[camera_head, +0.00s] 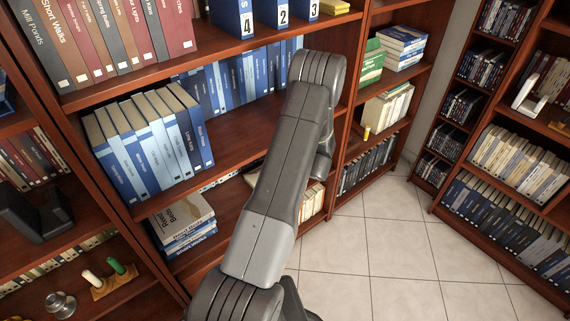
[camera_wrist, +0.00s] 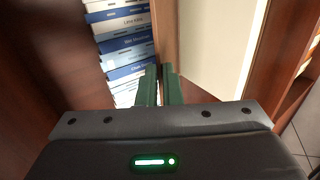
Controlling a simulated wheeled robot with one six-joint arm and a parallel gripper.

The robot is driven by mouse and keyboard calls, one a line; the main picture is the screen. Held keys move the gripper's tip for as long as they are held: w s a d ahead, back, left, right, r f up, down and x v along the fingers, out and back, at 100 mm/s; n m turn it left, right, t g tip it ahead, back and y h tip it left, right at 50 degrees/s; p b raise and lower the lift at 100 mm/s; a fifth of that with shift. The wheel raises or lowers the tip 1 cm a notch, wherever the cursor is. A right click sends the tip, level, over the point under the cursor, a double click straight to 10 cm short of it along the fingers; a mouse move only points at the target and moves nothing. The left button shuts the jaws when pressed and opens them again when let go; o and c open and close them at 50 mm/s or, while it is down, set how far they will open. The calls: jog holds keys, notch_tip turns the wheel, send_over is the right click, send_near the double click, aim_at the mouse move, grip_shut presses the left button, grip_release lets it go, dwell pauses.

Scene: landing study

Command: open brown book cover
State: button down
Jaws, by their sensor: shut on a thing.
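In the wrist view the green fingers of my gripper (camera_wrist: 160,84) are close together at the end of a thin brown panel, which looks like the brown book cover (camera_wrist: 164,30). The panel's near end is between the fingertips. A broad cream surface (camera_wrist: 215,42), likely the book's pages, lies just right of it, and I cannot tell how far the cover stands from it. In the head view my own arm hides the gripper, and I cannot make out the brown book there.
A stack of blue and white books (camera_wrist: 125,45) is close left of my fingers. In the head view, wooden shelves hold blue books (camera_head: 150,145) and a lying stack (camera_head: 185,222) at lower left. Clear tiled floor (camera_head: 400,250) is at right.

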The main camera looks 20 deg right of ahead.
jog(key=shift+w+a+r+p, duration=0.25)
jog(key=shift+w+r+p, duration=0.1)
jog(key=shift+w+r, duration=0.35)
jog(key=shift+w+a+r+p, duration=0.25)
jog(key=shift+w+r+p, duration=0.1)
jog(key=shift+w+r, duration=0.35)
jog(key=c, duration=1.6)
grip_release()
jog(key=shift+f, duration=0.1)
jog(key=s+d, duration=0.1)
jog(key=s, duration=0.3)
jog(key=s+d+r, duration=0.1)
jog(key=s+d, duration=0.1)
jog(key=s, duration=0.3)
jog(key=s+d, duration=0.2)
jog(key=s, duration=0.2)
jog(key=shift+s+r, duration=0.3)
jog(key=shift+s, duration=0.05)
